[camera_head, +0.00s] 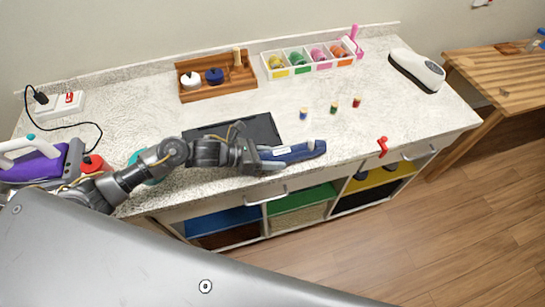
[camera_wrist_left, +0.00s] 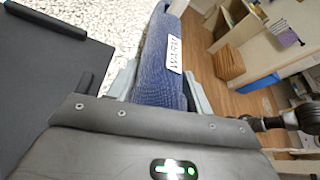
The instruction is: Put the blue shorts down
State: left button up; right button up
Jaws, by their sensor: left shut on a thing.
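The blue shorts (camera_head: 301,152) are a dark blue folded bundle near the front edge of the white counter (camera_head: 225,112). A white label on them shows in the left wrist view, where the shorts (camera_wrist_left: 155,60) stretch away from my jaws. My left gripper (camera_head: 265,157) is shut on their left end, and its fingers (camera_wrist_left: 160,90) lie on both sides of the cloth. I cannot tell whether the shorts touch the counter. My right gripper is not in view.
A black flat tray or mat (camera_head: 262,128) lies just behind the gripper. Three small spools (camera_head: 333,107) stand beyond the shorts. A red clamp (camera_head: 383,147) sits on the front edge to the right. Open shelves with coloured fabric (camera_head: 303,200) are below.

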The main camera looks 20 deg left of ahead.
pick_arm(q)
jog(key=o, duration=1.1)
jog(key=shift+f, duration=0.1)
jog(key=shift+o, duration=0.2)
jog(key=b+v, duration=0.3)
jog(key=v, duration=0.8)
jog(key=shift+s+a+r+b, duration=0.2)
jog(key=shift+a+r+b, duration=0.15)
jog(key=shift+a, duration=0.1)
